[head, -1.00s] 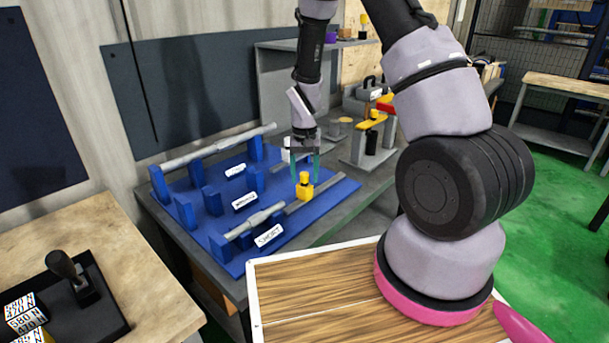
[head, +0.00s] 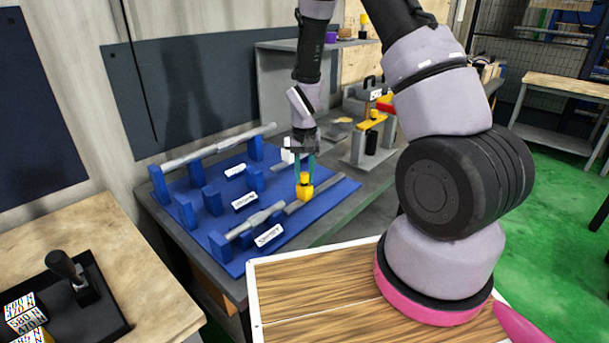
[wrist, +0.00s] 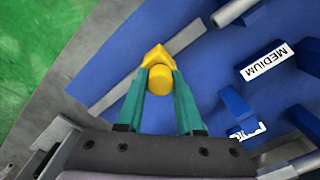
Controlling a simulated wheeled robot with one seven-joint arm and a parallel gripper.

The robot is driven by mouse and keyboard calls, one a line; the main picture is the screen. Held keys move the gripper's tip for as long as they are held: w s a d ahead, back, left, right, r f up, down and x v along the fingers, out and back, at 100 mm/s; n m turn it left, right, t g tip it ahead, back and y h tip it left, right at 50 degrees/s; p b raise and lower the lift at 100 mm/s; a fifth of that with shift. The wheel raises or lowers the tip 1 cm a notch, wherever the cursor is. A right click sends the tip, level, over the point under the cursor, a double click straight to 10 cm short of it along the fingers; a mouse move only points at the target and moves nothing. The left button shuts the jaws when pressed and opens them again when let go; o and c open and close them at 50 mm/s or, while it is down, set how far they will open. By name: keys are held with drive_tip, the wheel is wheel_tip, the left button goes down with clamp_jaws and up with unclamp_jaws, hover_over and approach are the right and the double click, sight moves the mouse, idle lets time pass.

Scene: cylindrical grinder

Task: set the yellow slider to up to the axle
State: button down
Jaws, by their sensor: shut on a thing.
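The yellow slider (head: 305,189) sits on a grey rail (head: 325,189) on the blue board, with its pointed end showing in the wrist view (wrist: 154,55). My gripper (head: 304,172) comes down on it from above. Its teal fingers (wrist: 160,88) are shut on the slider's round yellow knob (wrist: 160,78). The axle (head: 256,219) beside the SHORT label lies on blue supports, left of the slider and apart from it. The slider's underside is hidden.
A longer axle (head: 220,147) rests on blue supports at the back of the board (head: 338,193). The MEDIUM label (wrist: 267,62) stands nearby. A grey stand with a yellow top (head: 370,125) is to the right.

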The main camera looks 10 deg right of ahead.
idle(0.8)
drive_tip(key=s+a, duration=0.4)
drive_tip(key=a, duration=0.2)
drive_tip(key=shift+s+a, duration=0.1)
drive_tip(key=shift+a, duration=0.05)
drive_tip(key=c, duration=0.5)
unclamp_jaws()
drive_tip(key=shift+a, duration=0.1)
drive_tip(key=shift+c, duration=0.2)
drive_tip(key=shift+r, duration=0.1)
wheel_tip(320, 180, up, 11)
drive_tip(key=shift+f, duration=0.2)
